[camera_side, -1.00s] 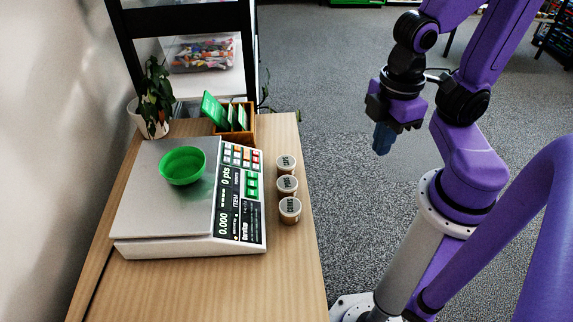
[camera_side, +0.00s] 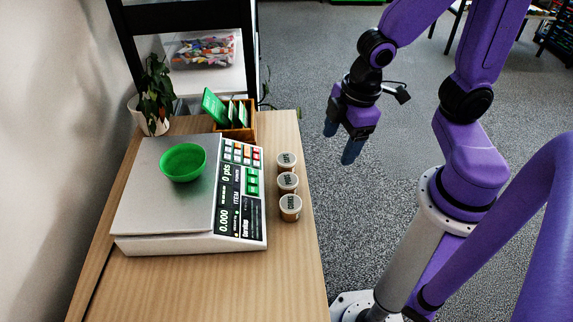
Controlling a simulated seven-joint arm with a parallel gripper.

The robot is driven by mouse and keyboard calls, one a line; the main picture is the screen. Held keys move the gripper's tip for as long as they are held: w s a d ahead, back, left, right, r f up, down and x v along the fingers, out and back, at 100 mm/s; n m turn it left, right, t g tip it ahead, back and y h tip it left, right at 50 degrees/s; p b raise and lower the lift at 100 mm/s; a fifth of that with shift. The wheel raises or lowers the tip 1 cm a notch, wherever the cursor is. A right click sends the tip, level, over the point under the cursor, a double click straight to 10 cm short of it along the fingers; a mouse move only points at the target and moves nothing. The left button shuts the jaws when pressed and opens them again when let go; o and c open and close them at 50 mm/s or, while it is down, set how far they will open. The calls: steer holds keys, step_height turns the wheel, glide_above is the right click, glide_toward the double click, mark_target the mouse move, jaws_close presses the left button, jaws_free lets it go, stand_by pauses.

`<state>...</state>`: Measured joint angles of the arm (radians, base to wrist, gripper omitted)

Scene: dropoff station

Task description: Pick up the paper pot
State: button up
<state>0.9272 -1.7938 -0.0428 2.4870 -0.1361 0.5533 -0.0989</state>
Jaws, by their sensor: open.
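Three small round pots with pale lids stand in a row on the wooden table, right of the scale: a far one (camera_side: 287,161), a middle one (camera_side: 287,182) and a near one (camera_side: 290,207). Each lid has a dark printed word, too small for me to read surely, so I cannot tell which is the paper pot. My gripper (camera_side: 340,142) is open and empty, its two blue fingers apart and pointing down. It hangs in the air to the right of the pots, beyond the table's right edge in the picture, touching nothing.
A white scale (camera_side: 190,243) with a green bowl (camera_side: 183,163) on its plate fills the table's middle. Behind it are a wooden box with green cards (camera_side: 232,129) and a potted plant (camera_side: 154,100). The near part of the wooden table (camera_side: 200,290) is clear.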

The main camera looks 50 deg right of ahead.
steer(key=w+d+f+t, duration=0.1)
steer(key=w+d+f, duration=0.2)
steer(key=w+f, duration=0.45)
steer(key=m+t+y, duration=0.1)
steer(key=t+y, duration=0.2)
steer(key=y, duration=0.2)
glide_toward(280, 163)
steer(key=s+d+f, duration=0.2)
steer(key=s+f, duration=0.2)
steer(key=s, duration=0.1)
steer(key=s+d+m+t+y, duration=0.1)
steer(key=s+d+m+t, duration=0.25)
steer(key=t, duration=0.25)
steer(key=shift+m+y, duration=0.3)
steer(key=shift+m, duration=0.15)
steer(key=x, duration=1.2)
steer(key=shift+w+d+f, duration=0.15)
steer(key=shift+w+f, duration=0.05)
steer(key=shift+w, duration=0.05)
steer(key=shift+r+x, duration=0.15)
steer(key=shift+x, duration=1.2)
steer(key=shift+r+x, duration=0.15)
steer(key=shift+x, duration=1.25)
steer(key=c, duration=0.9)
